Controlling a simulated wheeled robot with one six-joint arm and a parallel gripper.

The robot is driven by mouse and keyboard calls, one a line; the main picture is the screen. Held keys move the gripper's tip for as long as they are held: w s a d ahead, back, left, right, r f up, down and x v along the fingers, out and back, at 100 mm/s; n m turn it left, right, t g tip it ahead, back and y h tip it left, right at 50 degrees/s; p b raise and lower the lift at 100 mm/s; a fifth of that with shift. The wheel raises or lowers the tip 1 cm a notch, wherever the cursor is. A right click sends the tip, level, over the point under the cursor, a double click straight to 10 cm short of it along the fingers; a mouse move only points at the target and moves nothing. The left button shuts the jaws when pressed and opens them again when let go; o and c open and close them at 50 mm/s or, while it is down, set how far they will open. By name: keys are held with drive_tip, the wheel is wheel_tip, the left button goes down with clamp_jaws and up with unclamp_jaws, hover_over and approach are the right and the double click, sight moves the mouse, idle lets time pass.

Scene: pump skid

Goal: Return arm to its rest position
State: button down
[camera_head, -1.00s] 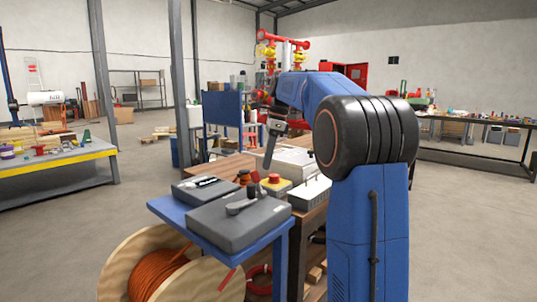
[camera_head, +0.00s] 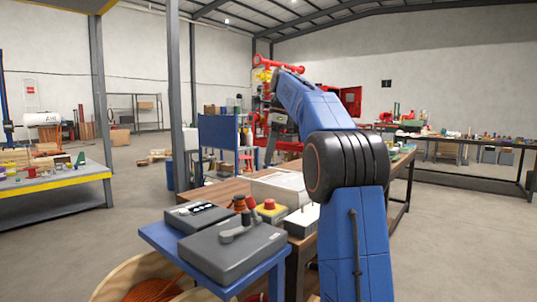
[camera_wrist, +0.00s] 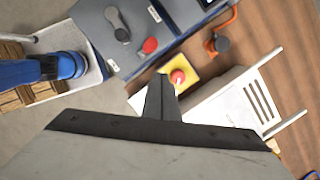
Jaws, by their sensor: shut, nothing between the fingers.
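My arm, blue with dark joints, rises from the lower right in the head view and bends forward over the wooden bench (camera_head: 232,188). My gripper (camera_head: 268,152) hangs at its far end, pointing down, partly hidden by the arm's links. In the wrist view my gripper (camera_wrist: 161,84) shows as dark fingers closed together with nothing held. It is above the bench, and its tips overlap the edge of a yellow box with a red button (camera_wrist: 178,77) in that view. I see no contact.
A grey control box (camera_head: 232,252) with a lever stands on a blue stand in front. The yellow box (camera_head: 270,211) and white slotted box (camera_head: 301,221) stand behind it. A blue panel (camera_head: 218,132) stands farther back. A grey post (camera_head: 176,95) rises left. Open floor lies right.

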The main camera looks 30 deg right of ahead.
drive_tip(key=shift+w+r, duration=0.15)
drive_tip(key=shift+r, duration=0.25)
idle(0.3)
drive_tip(key=s+a+f+n+t+h, duration=0.1)
drive_tip(key=s+a+f+n, duration=0.5)
drive_tip(key=s, duration=0.4)
drive_tip(key=s+a+f+n+t+h, duration=0.1)
drive_tip(key=s+a+f+n, duration=0.4)
drive_tip(key=s+a, duration=0.4)
drive_tip(key=s+a+f+n+t, duration=0.2)
drive_tip(key=s+f+n, duration=1)
drive_tip(key=s+f, duration=0.9)
drive_tip(key=shift+a+f, duration=0.25)
drive_tip(key=shift+a, duration=0.35)
